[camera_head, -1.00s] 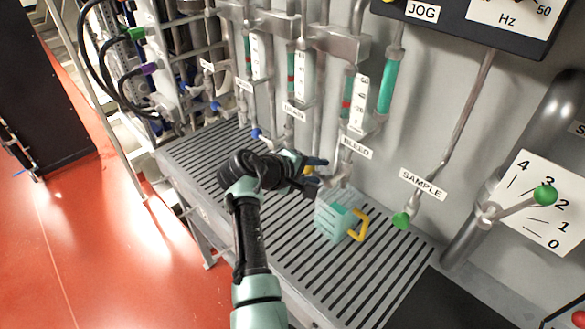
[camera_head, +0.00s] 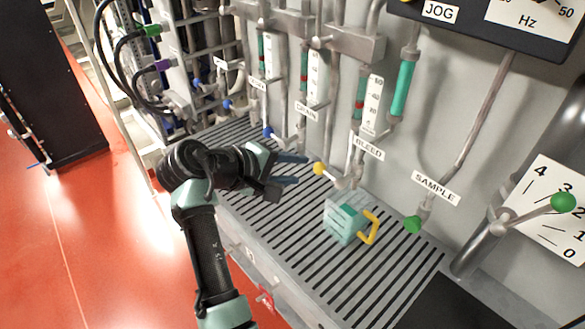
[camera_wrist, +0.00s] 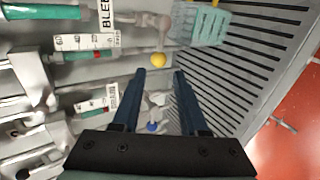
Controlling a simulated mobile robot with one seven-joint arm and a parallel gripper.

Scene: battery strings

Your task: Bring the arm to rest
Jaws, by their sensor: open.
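My gripper (camera_head: 292,170) is above the slatted grey bench, left of the yellow-knobbed valve under the BLEED label. Its jaws are apart and hold nothing. In the wrist view my gripper (camera_wrist: 161,75) shows two dark blue fingers with an open gap. My arm comes up from the bottom of the head view and bends at the elbow over the bench's left edge.
Pipes and gauges line the wall behind. Red floor (camera_head: 120,250) lies open at left.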

